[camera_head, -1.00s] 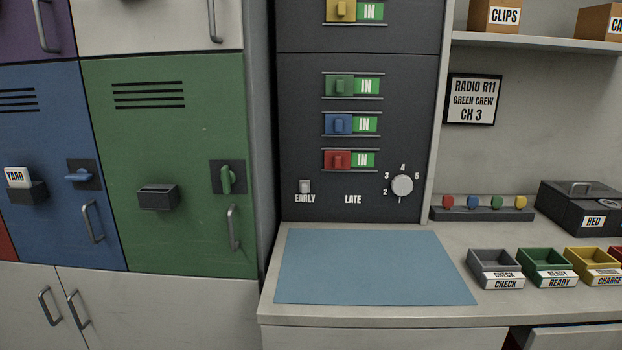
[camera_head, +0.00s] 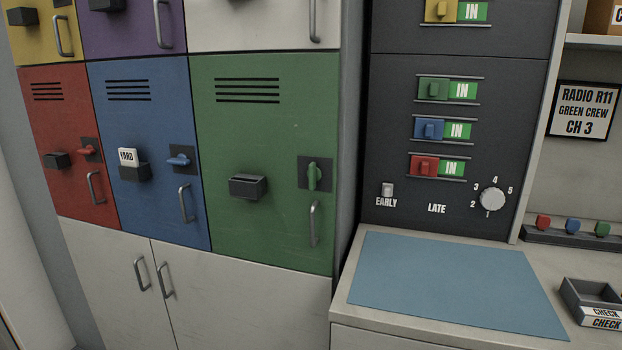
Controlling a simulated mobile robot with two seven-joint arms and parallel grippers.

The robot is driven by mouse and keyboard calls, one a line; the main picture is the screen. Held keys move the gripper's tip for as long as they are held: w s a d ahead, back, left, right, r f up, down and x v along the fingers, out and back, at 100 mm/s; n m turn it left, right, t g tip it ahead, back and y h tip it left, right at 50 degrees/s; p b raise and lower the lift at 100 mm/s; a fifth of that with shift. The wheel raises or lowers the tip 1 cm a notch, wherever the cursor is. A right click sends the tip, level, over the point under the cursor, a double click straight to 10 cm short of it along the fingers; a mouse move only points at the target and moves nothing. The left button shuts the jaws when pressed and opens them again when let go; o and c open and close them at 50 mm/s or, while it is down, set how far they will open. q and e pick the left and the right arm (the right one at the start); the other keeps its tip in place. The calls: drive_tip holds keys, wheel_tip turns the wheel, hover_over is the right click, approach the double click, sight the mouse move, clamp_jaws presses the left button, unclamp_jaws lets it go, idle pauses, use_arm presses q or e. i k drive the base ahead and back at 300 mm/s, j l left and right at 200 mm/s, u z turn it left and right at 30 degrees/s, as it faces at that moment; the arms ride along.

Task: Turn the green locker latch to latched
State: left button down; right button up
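The green locker door (camera_head: 265,130) is closed, in the middle of the view, right of the blue locker. Its green latch (camera_head: 313,176) sits on a dark square plate near the door's right edge, and its handle stands upright. The blue locker's latch (camera_head: 179,160) and the red locker's latch (camera_head: 88,150) lie roughly horizontal by comparison. A grey pull handle (camera_head: 314,223) is below the green latch, and an empty-looking dark holder (camera_head: 248,187) is to its left. Neither of my grippers shows in the view.
A dark panel (camera_head: 460,55) with coloured sliders marked IN, a small switch and a dial stands right of the lockers. Below it a counter with a blue mat (camera_head: 455,285) juts out. A grey CHECK tray (camera_head: 592,297) is at the right. White cupboards (camera_head: 215,290) are under the lockers.

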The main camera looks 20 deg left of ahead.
sight(314, 174)
drive_tip(key=i+j, duration=0.15)
drive_tip(key=j, duration=0.25)
drive_tip(key=i+j, duration=0.1)
drive_tip(key=j, duration=0.3)
drive_tip(key=i+j+z, duration=0.1)
drive_tip(key=j, duration=0.3)
drive_tip(key=i+j, duration=0.15)
drive_tip(key=j, duration=0.25)
drive_tip(key=i+j, duration=0.1)
drive_tip(key=j, duration=0.3)
drive_tip(key=z, duration=0.05)
